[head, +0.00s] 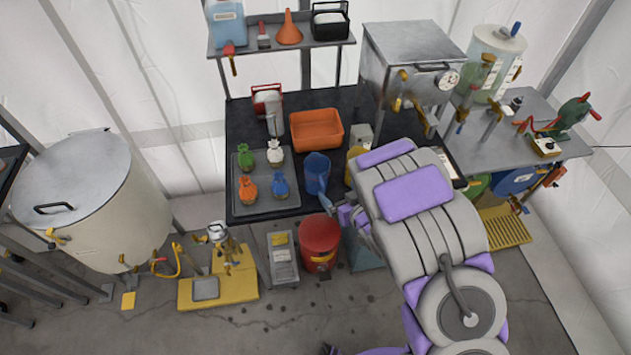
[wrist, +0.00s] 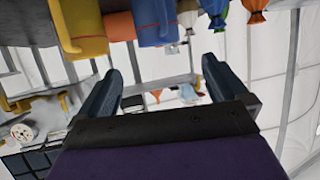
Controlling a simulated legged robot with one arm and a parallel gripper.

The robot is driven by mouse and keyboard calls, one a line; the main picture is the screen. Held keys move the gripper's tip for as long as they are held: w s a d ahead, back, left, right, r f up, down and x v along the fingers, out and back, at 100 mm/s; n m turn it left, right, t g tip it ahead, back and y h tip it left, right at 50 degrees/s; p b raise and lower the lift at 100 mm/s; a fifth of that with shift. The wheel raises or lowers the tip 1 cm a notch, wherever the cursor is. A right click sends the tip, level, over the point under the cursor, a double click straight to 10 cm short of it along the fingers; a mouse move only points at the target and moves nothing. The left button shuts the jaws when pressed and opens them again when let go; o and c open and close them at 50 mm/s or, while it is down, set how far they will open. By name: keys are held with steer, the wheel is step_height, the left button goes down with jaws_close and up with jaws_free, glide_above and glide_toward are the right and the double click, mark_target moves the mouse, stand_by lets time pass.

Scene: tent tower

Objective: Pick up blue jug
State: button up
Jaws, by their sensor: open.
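The blue jug (head: 316,173) stands upright on the black table (head: 245,132), near its front edge and right of a grey tray. In the wrist view, which looks upside down, the blue jug (wrist: 153,20) shows at the top, beyond the fingertips. My gripper (head: 328,205) is just in front of the jug at the table edge, partly hidden by my arm. In the wrist view my gripper (wrist: 160,68) is open, with nothing between its fingers. The fingers look apart from the jug.
A yellow container (head: 356,158) stands right of the jug, partly hidden by my arm. The grey tray (head: 241,200) holds several coloured tied bags. An orange bin (head: 317,130) sits behind the jug. A red bucket (head: 319,238) stands below the table's front edge.

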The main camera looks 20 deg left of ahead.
mark_target(323, 173)
steer(key=b, duration=0.3)
steer(key=shift+w+d+f, duration=0.1)
steer(key=shift+d+f, duration=0.1)
steer(key=shift+d, duration=0.05)
steer(key=b, duration=0.2)
steer(key=shift+a+f+b, duration=0.1)
steer(key=shift+a+b, duration=0.1)
steer(key=shift+b, duration=0.15)
steer(key=b+x, duration=0.4)
steer(key=x, duration=0.4)
steer(key=shift+w+a+b, duration=0.15)
steer(key=shift+w+b, duration=0.1)
steer(key=shift+b, duration=0.15)
steer(key=shift+r+b+x, duration=0.2)
steer(key=shift+b+x, duration=0.3)
steer(key=shift+x, duration=1.15)
steer(key=shift+r+b+x, duration=0.2)
steer(key=shift+b+x, duration=0.3)
steer(key=shift+x, duration=1.1)
steer(key=shift+w, duration=0.15)
steer(key=c, duration=1.1)
